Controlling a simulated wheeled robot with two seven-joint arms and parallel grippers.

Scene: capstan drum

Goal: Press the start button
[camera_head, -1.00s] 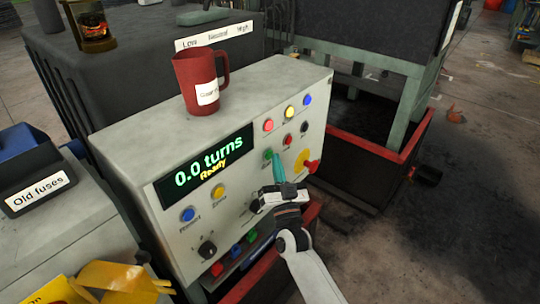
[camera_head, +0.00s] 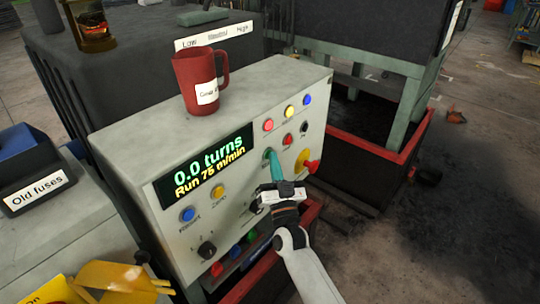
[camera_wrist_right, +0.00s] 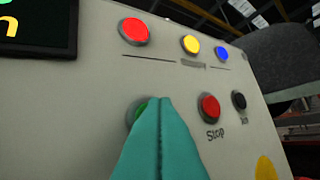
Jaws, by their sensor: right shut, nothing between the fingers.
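The grey control box (camera_head: 120,150) carries a display (camera_head: 205,163) that reads "0.0 turns" and "Run 75 m/min". The green start button (camera_wrist_right: 138,108) is mostly hidden behind my right gripper's teal fingers in the right wrist view. My right gripper (camera_head: 272,156) is shut and empty, its fingertips at the green button. I cannot tell whether they press on it or stand just in front. The red stop button (camera_wrist_right: 209,107) is to the right of the fingers, apart from them. My left gripper is not in view.
A red mug (camera_head: 198,88) stands on top of the box. Red, yellow and blue lamps (camera_head: 289,111) sit above the start button. A yellow and red emergency switch (camera_head: 304,162) is to its right. A box labelled "Old fuses" (camera_head: 38,190) is at the left.

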